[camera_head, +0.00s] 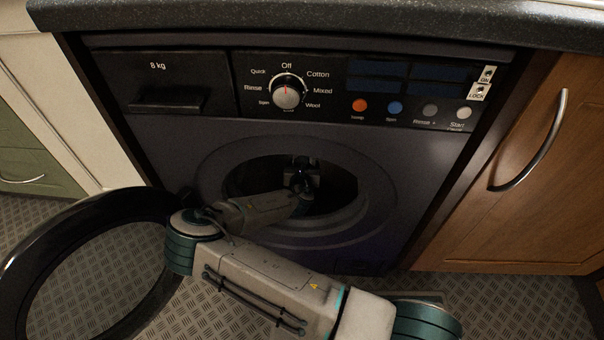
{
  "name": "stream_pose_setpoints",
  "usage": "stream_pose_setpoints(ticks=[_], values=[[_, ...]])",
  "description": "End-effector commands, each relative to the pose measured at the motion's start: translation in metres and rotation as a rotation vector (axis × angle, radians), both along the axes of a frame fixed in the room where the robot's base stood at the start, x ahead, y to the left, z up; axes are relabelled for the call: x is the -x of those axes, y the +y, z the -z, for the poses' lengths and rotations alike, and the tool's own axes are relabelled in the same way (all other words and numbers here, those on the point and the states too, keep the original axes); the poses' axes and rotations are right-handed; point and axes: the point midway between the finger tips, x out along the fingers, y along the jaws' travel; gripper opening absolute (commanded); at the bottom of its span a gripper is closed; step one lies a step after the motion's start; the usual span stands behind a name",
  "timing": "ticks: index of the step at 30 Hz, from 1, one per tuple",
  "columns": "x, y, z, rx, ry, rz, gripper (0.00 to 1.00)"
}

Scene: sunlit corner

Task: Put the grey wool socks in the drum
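The washing machine (405,140) has a dark front with its round door (160,205) swung open to the left. The drum (335,185) shows as a dark round opening in the middle of the front. My arm reaches from the lower right into this opening. My gripper (303,165) is at or inside the drum mouth, small and dark against the interior. I cannot make out its fingers or whether they hold anything. I see no grey wool socks; the inside of the drum is mostly too dark to read.
A control panel (325,90) with a dial (288,92) and several buttons runs above the opening. A wooden cupboard (545,190) with a curved handle stands at the right. The green drawers (30,150) are at the left. A worktop (300,20) overhangs above. The patterned floor (40,215) is below.

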Motion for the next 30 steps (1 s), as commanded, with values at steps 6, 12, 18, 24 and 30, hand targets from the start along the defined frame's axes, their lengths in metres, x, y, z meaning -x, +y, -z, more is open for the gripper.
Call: stream_pose_setpoints(ticks=[6, 12, 18, 24, 30], values=[[0.0, 0.001, 0.027, 0.0, 0.0, -0.001, 0.48], [0.001, 0.002, 0.026, 0.0, 0.0, -0.002, 0.48], [0.001, 0.002, 0.032, 0.001, 0.001, -0.004, 0.48], [0.002, 0.002, 0.04, 0.001, 0.004, -0.004, 0.48], [0.003, 0.001, 0.044, 0.001, 0.008, -0.003, 0.92]])
